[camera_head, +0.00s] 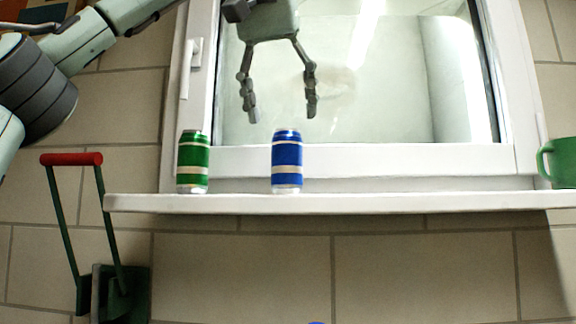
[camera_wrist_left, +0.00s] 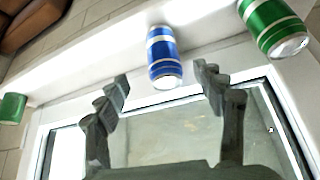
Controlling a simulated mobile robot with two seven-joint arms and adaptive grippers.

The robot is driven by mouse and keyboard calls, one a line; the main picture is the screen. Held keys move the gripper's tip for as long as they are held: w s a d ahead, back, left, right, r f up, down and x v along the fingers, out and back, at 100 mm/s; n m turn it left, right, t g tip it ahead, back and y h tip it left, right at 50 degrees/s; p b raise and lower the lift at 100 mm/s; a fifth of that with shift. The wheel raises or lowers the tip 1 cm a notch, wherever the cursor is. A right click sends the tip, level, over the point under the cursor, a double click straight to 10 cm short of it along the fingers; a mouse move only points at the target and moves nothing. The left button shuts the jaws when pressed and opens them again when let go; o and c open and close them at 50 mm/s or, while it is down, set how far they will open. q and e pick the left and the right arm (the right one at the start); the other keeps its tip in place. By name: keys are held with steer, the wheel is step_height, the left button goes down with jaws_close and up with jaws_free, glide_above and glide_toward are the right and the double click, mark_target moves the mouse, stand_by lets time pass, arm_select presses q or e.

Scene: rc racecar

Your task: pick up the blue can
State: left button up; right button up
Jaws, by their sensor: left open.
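The blue can (camera_head: 287,160) stands upright on the white window sill (camera_head: 350,204), with silver bands around it. In the left wrist view the blue can (camera_wrist_left: 163,56) shows beyond and between the fingertips. My left gripper (camera_head: 282,115) is open and empty, with its fingers pointing down, above the can in the head view. In the left wrist view its two fingers (camera_wrist_left: 163,78) are spread apart, and I see no contact with the can. My right gripper does not show in either view.
A green can (camera_head: 194,162) stands on the sill left of the blue can. A green mug (camera_head: 560,162) sits at the sill's right end. A window with a white frame (camera_head: 390,160) is behind. A red-handled green tool (camera_head: 72,159) leans against the tiled wall below.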

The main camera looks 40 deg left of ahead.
arm_select(q)
steer(key=x, duration=0.7)
steer(key=shift+w+a, duration=0.3)
steer(key=shift+a, duration=0.05)
steer(key=shift+r, duration=0.1)
steer(key=c, duration=0.9)
